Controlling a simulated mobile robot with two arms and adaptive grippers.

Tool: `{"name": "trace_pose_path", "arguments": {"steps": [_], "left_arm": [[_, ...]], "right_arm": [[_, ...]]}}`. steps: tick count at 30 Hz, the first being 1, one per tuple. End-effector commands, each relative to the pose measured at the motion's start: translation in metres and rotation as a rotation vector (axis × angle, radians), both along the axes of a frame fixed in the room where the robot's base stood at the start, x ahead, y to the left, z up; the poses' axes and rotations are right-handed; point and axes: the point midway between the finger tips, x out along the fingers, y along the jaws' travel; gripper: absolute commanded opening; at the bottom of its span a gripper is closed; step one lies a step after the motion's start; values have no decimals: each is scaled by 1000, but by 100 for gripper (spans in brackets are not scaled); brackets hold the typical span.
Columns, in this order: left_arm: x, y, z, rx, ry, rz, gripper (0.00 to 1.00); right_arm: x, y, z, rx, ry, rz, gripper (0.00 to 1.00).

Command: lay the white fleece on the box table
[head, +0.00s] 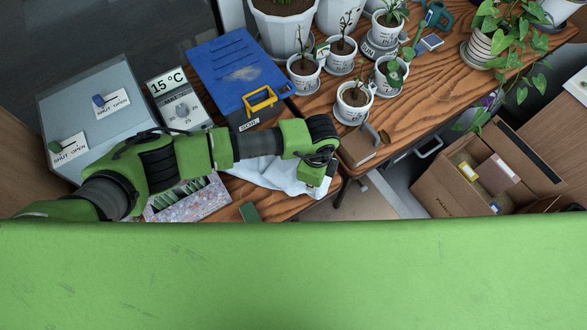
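The white fleece (262,177) lies crumpled on a wooden table, partly hidden under my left forearm. Bare wood of this table (290,207) shows in front of the fleece; a blue box stands on the same side, and I cannot tell for certain whether this is the box table. My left gripper (314,177) points down at the fleece's right end, near the table's right edge. Its fingertips are largely hidden, so I cannot tell whether they are open or hold cloth. My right gripper is out of view.
The blue box (237,70) with a yellow handle stands behind my arm. Several potted seedlings (353,101) crowd the wooden table at the back. A control panel (95,105) and a 15 °C display (167,84) are at left. An open cardboard box (455,195) stands lower right.

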Motion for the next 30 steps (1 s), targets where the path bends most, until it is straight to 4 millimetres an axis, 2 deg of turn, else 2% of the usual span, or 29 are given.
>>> {"name": "trace_pose_path", "arguments": {"steps": [3, 12, 18, 27, 30], "left_arm": [[-19, -9, -17, 0, 4, -1, 0], [-50, -26, -49, 0, 2, 0, 0], [-57, -30, -58, 1, 0, -1, 0], [-58, -31, -59, 1, 0, 0, 0], [-58, -31, -59, 1, 0, 0, 27]], "right_arm": [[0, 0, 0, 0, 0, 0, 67], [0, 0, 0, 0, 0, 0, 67], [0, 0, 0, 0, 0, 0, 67], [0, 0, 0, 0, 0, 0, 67], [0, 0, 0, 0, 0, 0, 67]]}}
